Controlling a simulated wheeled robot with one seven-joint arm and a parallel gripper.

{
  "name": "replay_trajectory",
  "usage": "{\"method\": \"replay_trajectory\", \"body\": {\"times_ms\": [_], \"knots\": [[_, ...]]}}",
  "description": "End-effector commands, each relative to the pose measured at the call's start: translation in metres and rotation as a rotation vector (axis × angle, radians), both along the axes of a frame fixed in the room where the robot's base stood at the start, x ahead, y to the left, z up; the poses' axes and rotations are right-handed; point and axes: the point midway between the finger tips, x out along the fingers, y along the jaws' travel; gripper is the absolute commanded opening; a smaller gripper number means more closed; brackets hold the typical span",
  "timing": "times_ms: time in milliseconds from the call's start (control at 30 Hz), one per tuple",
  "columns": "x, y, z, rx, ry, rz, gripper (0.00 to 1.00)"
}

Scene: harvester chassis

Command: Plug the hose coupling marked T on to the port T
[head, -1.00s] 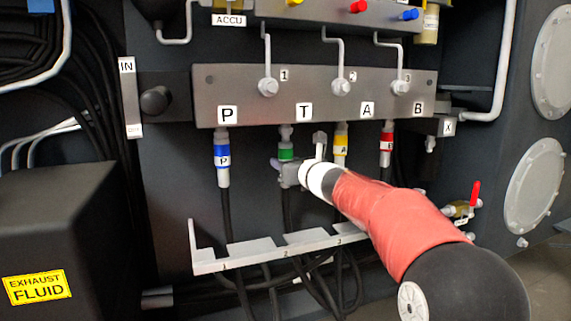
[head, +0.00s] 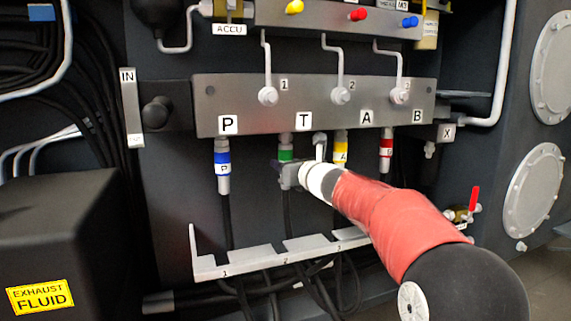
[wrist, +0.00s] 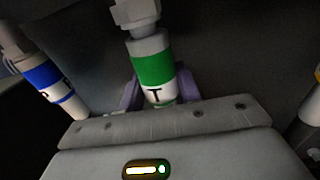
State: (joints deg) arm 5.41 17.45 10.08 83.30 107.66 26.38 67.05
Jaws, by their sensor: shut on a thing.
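The T coupling, a grey sleeve with a green band (head: 285,154), hangs upright under the letter T on the manifold block (head: 350,124). The wrist view shows its green band (wrist: 153,68) and black T up close. My gripper (head: 284,174) is shut on this coupling below the band. Port T (wrist: 136,12), a grey hex fitting, is directly above the coupling and roughly in line with it. Their ends meet or nearly meet; I cannot tell whether the coupling is seated. The fingers partly hide the coupling's lower end.
The blue P coupling (head: 222,160) hangs to the left, the yellow A coupling (head: 340,148) and red B coupling (head: 386,150) to the right. A slotted grey rack (head: 265,258) is below, with black hoses around it.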

Motion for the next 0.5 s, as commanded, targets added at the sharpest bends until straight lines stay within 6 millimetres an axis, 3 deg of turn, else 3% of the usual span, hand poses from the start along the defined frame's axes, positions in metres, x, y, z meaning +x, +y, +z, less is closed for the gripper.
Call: {"method": "replay_trajectory", "body": {"times_ms": [33, 167, 500], "knots": [[-0.001, 0.000, 0.010, 0.004, -0.015, 0.000, 0.00], [-0.002, 0.000, 0.012, 0.004, -0.019, 0.000, 0.00], [-0.002, 0.000, -0.003, 0.004, -0.019, 0.000, 0.00]]}}
